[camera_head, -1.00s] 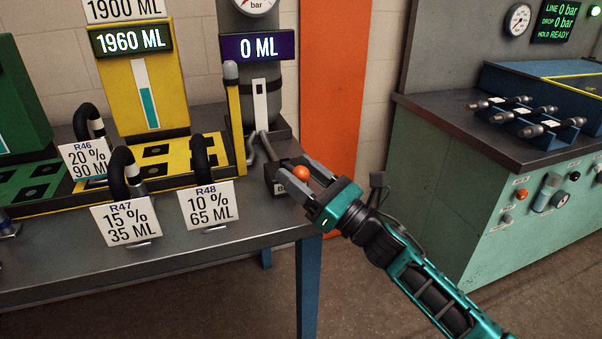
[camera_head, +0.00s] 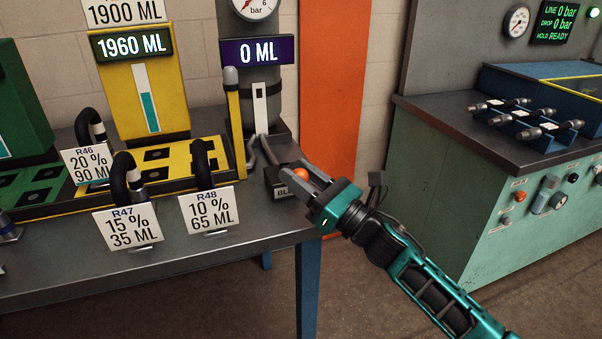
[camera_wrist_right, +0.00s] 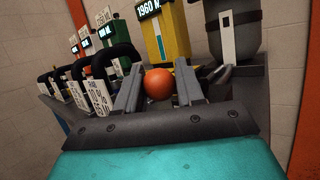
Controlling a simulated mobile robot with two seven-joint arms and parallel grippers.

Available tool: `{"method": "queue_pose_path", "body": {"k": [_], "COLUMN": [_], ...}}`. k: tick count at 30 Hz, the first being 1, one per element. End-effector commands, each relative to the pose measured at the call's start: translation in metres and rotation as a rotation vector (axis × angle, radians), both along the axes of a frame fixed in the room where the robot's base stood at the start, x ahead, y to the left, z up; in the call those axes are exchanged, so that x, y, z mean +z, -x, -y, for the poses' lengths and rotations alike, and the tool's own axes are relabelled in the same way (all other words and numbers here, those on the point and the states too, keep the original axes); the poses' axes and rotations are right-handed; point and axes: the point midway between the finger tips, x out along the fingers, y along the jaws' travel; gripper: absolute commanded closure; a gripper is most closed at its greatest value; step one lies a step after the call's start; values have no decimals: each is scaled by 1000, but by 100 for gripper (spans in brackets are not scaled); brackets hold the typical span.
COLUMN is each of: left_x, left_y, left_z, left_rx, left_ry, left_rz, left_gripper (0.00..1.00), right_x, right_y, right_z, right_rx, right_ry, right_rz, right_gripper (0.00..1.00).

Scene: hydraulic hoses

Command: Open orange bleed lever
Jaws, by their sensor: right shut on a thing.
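The orange ball knob of the bleed lever (camera_head: 301,174) sits at the bleed block (camera_head: 277,182), at the table's right end below the grey cylinder with the 0 ML display. My right gripper (camera_head: 306,172) reaches in from the right, its two grey fingers on either side of the orange knob. The right wrist view shows the orange knob (camera_wrist_right: 158,84) between the fingers (camera_wrist_right: 157,92), which are shut on it. The fingers hide part of the block and the lever's stem. My left gripper is not in view.
Hoses with tags R46 (camera_head: 88,164), R47 (camera_head: 128,228) and R48 (camera_head: 207,208) stand on the grey table (camera_head: 265,225). A yellow level post (camera_head: 235,130) rises left of the lever. A green test bench (camera_head: 440,190) stands to the right, with a floor gap between.

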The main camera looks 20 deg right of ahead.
Motion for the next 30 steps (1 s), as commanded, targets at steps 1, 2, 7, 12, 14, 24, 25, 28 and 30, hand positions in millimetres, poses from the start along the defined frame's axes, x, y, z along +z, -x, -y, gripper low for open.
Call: {"method": "queue_pose_path", "body": {"k": [1, 2, 7, 12, 14, 24, 25, 28, 30], "left_x": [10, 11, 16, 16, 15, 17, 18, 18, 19], "left_y": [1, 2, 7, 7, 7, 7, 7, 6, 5], "left_z": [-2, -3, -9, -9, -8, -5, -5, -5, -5], "left_rx": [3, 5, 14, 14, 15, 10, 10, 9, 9], "left_ry": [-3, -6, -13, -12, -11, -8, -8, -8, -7], "left_rz": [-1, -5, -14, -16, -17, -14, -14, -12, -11], "left_gripper": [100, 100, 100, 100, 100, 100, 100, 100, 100], "right_x": [7, 8, 10, 7, 7, 8, 8, 8, 8], "right_y": [1, 0, -2, -3, -3, -3, -3, -3, -4], "right_z": [-3, -3, -3, -3, -3, -2, -2, -2, -1], "right_rx": [9, 10, 10, 9, 10, 7, 7, 4, 4], "right_ry": [-2, 0, 0, -3, -3, -1, -1, 0, 1], "right_rz": [-28, -41, -95, -108, -107, -104, -104, -102, -102], "right_gripper": [100, 100, 100, 100, 100, 42, 41, 41, 41]}}
